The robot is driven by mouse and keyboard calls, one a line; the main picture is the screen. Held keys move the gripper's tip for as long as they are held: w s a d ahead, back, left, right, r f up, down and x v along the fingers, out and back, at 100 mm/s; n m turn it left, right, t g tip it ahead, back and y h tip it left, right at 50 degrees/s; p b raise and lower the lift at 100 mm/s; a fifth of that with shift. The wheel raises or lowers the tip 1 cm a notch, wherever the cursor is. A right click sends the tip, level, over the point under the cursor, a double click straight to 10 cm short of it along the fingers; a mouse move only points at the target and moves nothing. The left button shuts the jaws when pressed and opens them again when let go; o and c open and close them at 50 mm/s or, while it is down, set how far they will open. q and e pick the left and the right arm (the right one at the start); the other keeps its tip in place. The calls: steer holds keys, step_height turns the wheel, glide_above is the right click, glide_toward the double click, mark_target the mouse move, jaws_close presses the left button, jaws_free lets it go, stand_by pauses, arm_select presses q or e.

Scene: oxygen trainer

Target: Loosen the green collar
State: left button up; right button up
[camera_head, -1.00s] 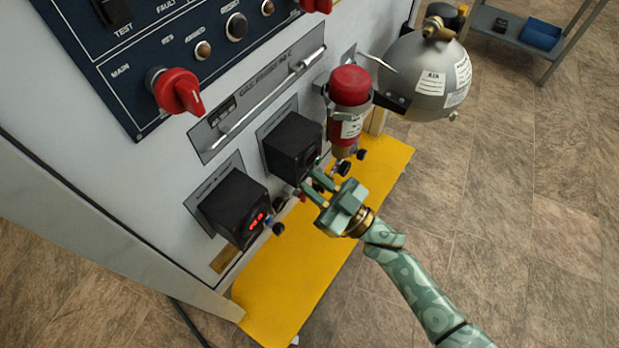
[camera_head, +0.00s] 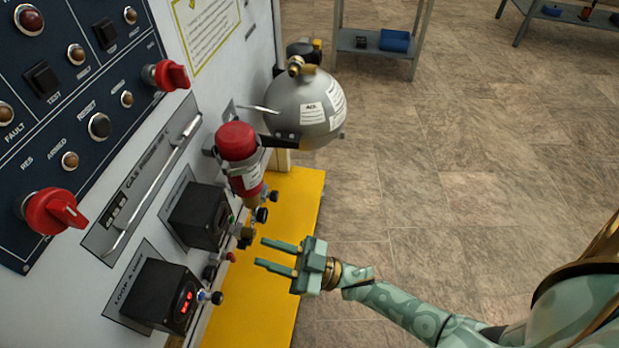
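A small green ring, perhaps the green collar (camera_head: 231,218), shows at the right face of the upper black box (camera_head: 199,216) on the panel. A brass fitting (camera_head: 240,231) sits just below and right of it and partly crowds it. My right gripper (camera_head: 262,252) is in front of the panel, a little right of and below these fittings. Its two green fingers point left toward the panel, parted with nothing between them. They look apart from the fittings. My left gripper is not in view.
A red-capped cylinder (camera_head: 240,158) and a grey air sphere (camera_head: 308,108) are mounted above the fittings. A lower black box (camera_head: 160,295) with a red display has a black knob (camera_head: 217,298) beside it. A yellow base plate (camera_head: 300,200) lies below. Open floor extends right.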

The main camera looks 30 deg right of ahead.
steer(key=v, duration=0.8)
steer(key=shift+o, duration=1.4)
